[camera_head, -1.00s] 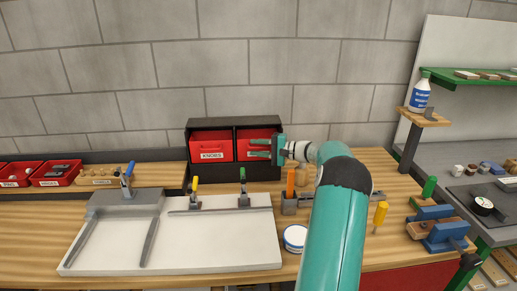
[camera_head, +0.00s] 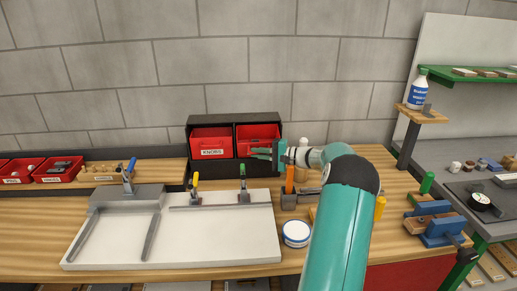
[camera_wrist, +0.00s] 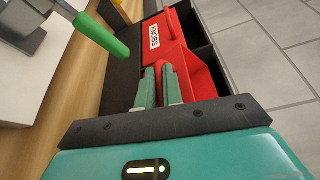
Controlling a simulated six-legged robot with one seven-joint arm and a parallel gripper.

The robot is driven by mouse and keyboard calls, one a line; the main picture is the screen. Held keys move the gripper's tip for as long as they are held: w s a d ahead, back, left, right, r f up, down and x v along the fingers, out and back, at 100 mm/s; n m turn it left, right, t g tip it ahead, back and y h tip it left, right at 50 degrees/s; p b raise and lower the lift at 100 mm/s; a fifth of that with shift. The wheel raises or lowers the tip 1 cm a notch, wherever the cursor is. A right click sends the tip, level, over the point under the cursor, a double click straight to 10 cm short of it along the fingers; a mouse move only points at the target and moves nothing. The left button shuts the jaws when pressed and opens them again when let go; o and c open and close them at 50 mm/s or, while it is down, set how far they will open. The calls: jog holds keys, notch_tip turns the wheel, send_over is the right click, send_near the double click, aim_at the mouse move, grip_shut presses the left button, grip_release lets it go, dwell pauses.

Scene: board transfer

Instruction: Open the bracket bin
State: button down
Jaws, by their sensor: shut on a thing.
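A black cabinet (camera_head: 236,119) at the back of the bench holds two red bins side by side. The left bin (camera_head: 211,140) reads KNOBS; it also shows in the wrist view (camera_wrist: 167,33). The right bin (camera_head: 258,133) is pulled partly forward, and its front label is hidden behind my fingers, so I cannot read it as brackets. My gripper (camera_head: 262,154) is at this bin's front. In the wrist view my gripper (camera_wrist: 160,88) is shut on a red part at the front of the right bin (camera_wrist: 200,80).
A green-handled clamp (camera_head: 243,180) stands close left of my gripper, on the white board (camera_head: 200,240). An orange-handled tool (camera_head: 290,178) stands right of it. A white tub (camera_head: 296,233) sits nearer on the bench. Bare wood lies right of the cabinet.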

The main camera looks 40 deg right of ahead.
jog(key=shift+s+a+f, duration=0.1)
jog(key=shift+f, duration=0.15)
jog(key=c, duration=1.5)
grip_release()
jog(key=shift+r, duration=0.1)
jog(key=v, duration=1.3)
jog(key=shift+s+d, duration=0.25)
jog(key=shift+c, duration=0.2)
